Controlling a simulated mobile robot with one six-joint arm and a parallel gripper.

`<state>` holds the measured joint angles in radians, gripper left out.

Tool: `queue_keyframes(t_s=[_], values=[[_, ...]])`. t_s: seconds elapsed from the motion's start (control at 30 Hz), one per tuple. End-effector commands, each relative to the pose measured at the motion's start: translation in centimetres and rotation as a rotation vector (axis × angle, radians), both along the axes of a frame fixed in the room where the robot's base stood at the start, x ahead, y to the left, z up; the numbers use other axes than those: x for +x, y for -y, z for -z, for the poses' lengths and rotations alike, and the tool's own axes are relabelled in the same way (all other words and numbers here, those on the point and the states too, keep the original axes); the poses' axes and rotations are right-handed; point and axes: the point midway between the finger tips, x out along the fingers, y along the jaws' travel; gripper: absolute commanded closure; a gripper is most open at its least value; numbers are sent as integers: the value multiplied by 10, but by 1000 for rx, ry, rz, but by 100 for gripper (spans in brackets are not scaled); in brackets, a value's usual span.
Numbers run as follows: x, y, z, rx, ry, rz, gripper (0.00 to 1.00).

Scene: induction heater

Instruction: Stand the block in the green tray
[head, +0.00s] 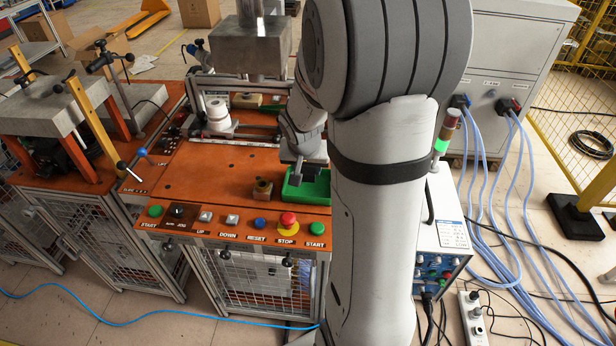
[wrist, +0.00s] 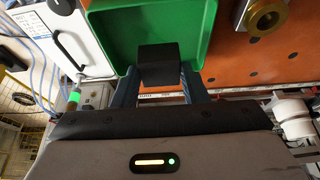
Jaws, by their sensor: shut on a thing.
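The green tray (head: 317,189) sits on the orange bench top, partly hidden behind my arm in the head view. In the wrist view the tray (wrist: 207,22) fills the upper middle. My gripper (wrist: 158,85) is shut on a dark block (wrist: 158,66), which shows between the two fingers against the tray's inside. In the head view my gripper (head: 297,172) points down at the tray's left part. Whether the block touches the tray floor, I cannot tell.
A small block with a brass ring (head: 262,189) stands just left of the tray, and shows in the wrist view (wrist: 266,12). A button row with a red stop button (head: 288,219) runs along the bench front. A press head (head: 251,48) hangs behind. The orange top (head: 200,170) at left is clear.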

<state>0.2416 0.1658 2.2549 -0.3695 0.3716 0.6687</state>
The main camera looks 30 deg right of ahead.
Motion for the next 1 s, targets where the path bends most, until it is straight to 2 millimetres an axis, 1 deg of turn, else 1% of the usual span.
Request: queue_keyframes(t_s=[0.13, 0.23, 0.3, 0.53, 0.67, 0.7, 0.93, 0.97, 1.0], values=[[-1, 2, 22, -1, -3, 3, 100], [-1, 3, 33, 0, -2, 6, 100], [-1, 3, 36, 1, -1, 5, 100], [-1, 4, 36, 0, 1, 7, 100], [-1, 4, 39, 0, 1, 7, 100], [-1, 4, 40, 0, 0, 8, 60], [-2, 4, 39, 0, 0, 9, 41], [-2, 4, 39, 0, 0, 9, 39], [-2, 4, 39, 0, 0, 9, 39]])
